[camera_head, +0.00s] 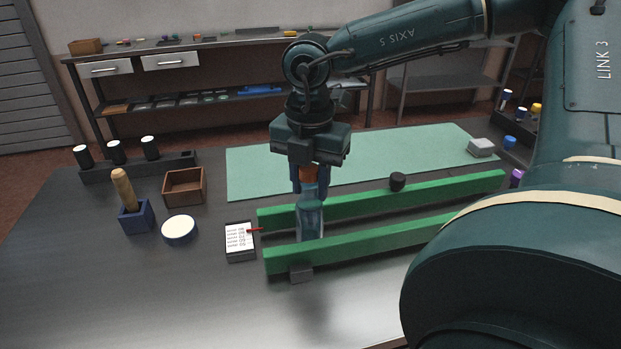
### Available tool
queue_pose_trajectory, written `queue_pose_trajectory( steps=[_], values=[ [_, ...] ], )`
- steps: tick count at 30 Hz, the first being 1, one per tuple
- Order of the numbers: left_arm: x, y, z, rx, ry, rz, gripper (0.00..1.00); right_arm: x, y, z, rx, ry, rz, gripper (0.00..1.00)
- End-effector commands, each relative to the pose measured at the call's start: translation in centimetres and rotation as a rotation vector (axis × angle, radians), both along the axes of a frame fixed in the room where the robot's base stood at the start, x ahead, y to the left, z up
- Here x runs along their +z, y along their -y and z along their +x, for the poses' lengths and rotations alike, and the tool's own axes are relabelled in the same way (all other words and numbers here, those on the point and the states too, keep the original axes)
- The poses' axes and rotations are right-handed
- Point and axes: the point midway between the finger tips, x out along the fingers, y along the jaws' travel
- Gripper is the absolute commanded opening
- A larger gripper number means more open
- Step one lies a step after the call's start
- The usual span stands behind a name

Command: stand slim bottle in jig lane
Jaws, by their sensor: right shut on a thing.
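A slim, clear bluish bottle (309,219) with an orange-red top (307,173) stands upright near the left end of the jig lane, between two green rails. The far rail (440,190) partly passes behind the bottle, and the near rail (350,248) runs in front of its base. My right gripper (309,186) points straight down and is shut on the bottle around its top. Whether the bottle's base touches the lane floor is hidden by the near rail. My left gripper is not in view.
A notepad (239,243) with a red pen lies left of the rails. A round white-topped tin (179,231), a brown box (184,187) and a blue holder (136,217) with a wooden handle stand further left. A black knob (397,182) sits at the far rail. The front-left table is clear.

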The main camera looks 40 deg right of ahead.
Motion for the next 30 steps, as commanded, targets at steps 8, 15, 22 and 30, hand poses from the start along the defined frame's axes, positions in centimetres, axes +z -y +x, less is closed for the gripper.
queue_pose_trajectory(
  steps=[8, 15, 22, 30],
  values=[
    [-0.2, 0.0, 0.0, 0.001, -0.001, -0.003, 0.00, -0.1, 0.0, 0.0, 0.000, 0.001, 0.000, 0.34],
    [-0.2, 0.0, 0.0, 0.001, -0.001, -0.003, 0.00, -0.1, 0.0, 0.0, 0.001, 0.001, 0.000, 0.53],
    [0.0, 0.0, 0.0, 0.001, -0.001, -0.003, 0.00, 0.0, 0.0, 0.0, 0.001, 0.001, 0.000, 0.53],
    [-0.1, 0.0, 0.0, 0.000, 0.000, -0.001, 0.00, 3.5, 0.0, 0.1, 0.000, 0.008, -0.002, 0.53]
  ],
)
